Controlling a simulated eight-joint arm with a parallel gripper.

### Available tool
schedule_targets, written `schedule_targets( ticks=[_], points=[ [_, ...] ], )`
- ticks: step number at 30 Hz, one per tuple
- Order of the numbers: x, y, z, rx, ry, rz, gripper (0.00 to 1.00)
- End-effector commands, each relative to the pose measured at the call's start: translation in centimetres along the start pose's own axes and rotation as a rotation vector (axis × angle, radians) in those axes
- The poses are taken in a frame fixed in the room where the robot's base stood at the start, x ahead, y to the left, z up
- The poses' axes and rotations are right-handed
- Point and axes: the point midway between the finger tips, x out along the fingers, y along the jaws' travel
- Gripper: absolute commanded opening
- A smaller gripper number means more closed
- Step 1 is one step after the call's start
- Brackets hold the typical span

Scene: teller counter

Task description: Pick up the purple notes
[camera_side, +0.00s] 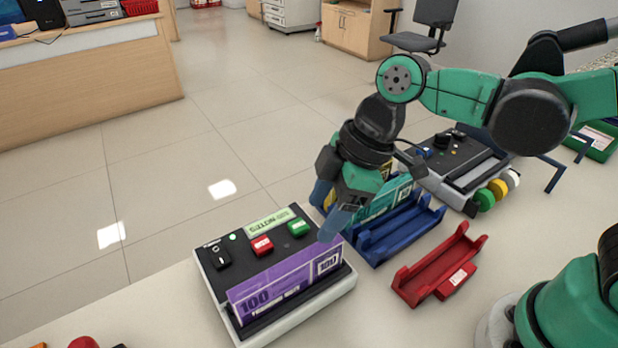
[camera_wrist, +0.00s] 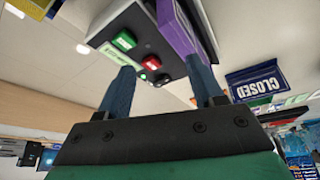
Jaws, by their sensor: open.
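The purple notes (camera_side: 283,272), marked 100, stand upright as a stack in the slot of a black-topped machine (camera_side: 213,274) with red and green buttons. They also show at the top of the wrist view (camera_wrist: 178,28), close to the right finger. My gripper (camera_side: 330,210) is open, its blue fingers pointing down beside the far right end of the notes. In the wrist view my gripper (camera_wrist: 162,78) has nothing held between its fingers. The side view does not clearly show whether the near finger touches the notes.
A blue tray (camera_side: 405,235) with teal notes (camera_side: 382,207) stands just right of my gripper. An empty red tray (camera_side: 440,266) lies nearer. Another machine (camera_side: 462,165) with coloured discs stands behind. A CLOSED sign (camera_wrist: 257,82) shows in the wrist view. The counter's far edge drops to the floor.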

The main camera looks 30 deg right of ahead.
Motion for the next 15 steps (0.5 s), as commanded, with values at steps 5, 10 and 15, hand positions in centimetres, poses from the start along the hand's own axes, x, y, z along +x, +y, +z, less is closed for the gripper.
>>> schedule_targets(
  ticks=[5,10,15],
  points=[
    [2.1,-2.9,-2.6,-0.306,0.005,-0.154,0.61],
    [3.0,-3.7,-3.1,-0.388,0.01,-0.192,0.61],
    [4.9,-4.0,-3.1,-0.388,0.011,-0.189,0.61]
  ],
)
